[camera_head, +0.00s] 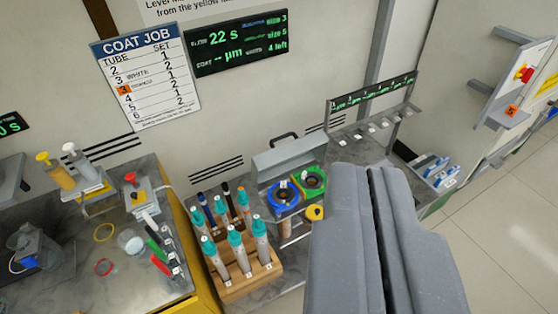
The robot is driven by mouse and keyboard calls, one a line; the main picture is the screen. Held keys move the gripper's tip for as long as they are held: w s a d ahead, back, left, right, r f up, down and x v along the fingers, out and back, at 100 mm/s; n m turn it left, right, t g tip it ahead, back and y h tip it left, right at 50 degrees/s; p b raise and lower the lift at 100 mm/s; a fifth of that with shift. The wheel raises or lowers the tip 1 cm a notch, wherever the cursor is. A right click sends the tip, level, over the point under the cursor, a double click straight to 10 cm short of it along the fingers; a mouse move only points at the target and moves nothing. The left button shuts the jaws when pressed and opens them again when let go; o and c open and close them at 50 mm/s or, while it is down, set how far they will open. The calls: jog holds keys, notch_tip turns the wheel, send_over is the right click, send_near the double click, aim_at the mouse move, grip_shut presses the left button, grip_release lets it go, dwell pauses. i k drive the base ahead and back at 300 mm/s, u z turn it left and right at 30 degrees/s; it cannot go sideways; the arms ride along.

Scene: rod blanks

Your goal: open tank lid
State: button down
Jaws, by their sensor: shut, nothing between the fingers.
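A grey unit with a blue ring (284,196) and a green ring (313,180) on top stands on the bench in the middle of the view. A grey panel with a black handle at its top (290,153) stands tilted up behind the rings. It looks like a raised lid, but I cannot tell for sure that it is the tank lid. My gripper (372,170) is shut and empty, large in the foreground. It is right of the rings, apart from the panel in the picture, and hides part of the bench.
A wooden rack (240,282) with several teal-capped tubes stands left of the rings. A yellow round knob (315,212) is at the unit's front. Pump bottles (62,172) stand at far left. A hook rack (372,120) is behind. Open floor (500,215) lies right.

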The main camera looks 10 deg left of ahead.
aim_at(267, 165)
jog(key=z, duration=0.45)
jog(key=i, duration=1.6)
jog(key=u, duration=0.6)
